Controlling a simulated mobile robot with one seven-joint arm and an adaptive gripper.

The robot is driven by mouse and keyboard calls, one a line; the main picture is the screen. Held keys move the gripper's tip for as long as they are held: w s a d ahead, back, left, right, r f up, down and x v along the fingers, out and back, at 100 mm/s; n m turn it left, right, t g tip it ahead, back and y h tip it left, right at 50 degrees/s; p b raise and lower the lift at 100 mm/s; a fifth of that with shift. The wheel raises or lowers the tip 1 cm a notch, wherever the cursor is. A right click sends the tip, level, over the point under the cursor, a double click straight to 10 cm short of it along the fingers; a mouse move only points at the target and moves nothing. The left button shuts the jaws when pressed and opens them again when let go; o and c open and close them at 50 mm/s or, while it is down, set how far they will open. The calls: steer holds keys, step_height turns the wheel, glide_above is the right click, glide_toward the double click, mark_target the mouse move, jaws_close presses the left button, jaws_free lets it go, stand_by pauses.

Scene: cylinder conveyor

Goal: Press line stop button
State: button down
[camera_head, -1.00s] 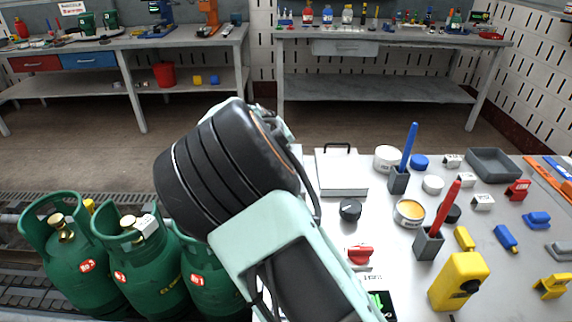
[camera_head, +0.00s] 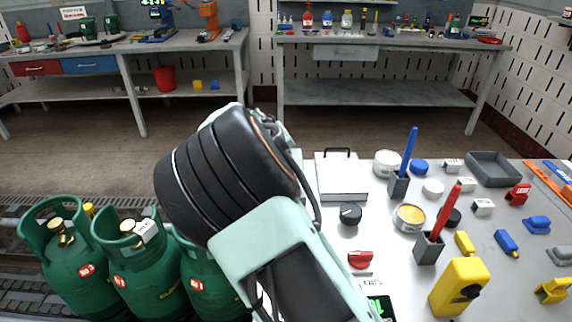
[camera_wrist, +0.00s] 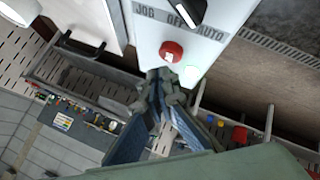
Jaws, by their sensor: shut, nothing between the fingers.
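In the wrist view a round red button (camera_wrist: 171,51) sits on a pale panel (camera_wrist: 220,14) marked with OFF and AUTO. A black selector knob (camera_wrist: 185,12) is beside the lettering. My gripper (camera_wrist: 166,76) is shut and empty. Its fingertips are right by the button's edge in the picture; I cannot tell whether they touch it. In the head view my arm hides the gripper. A red knob (camera_head: 360,259) and a black knob (camera_head: 350,214) show on the white table there; I cannot tell whether they are the same controls.
The white table (camera_head: 400,262) at right holds pen holders, a yellow box (camera_head: 458,285), a grey tray (camera_head: 493,168) and small parts. Open floor lies before the back benches.

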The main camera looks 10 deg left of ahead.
stand_by(0.3)
steer(key=shift+f+b, duration=0.45)
steer(key=shift+f+b, duration=0.4)
steer(key=shift+f, duration=0.1)
stand_by(0.6)
stand_by(0.3)
steer(key=shift+r+p, duration=0.5)
steer(key=shift+r, duration=0.4)
steer(key=shift+r+p, duration=1.4)
steer(key=shift+r, duration=1.2)
steer(key=shift+d, duration=0.1)
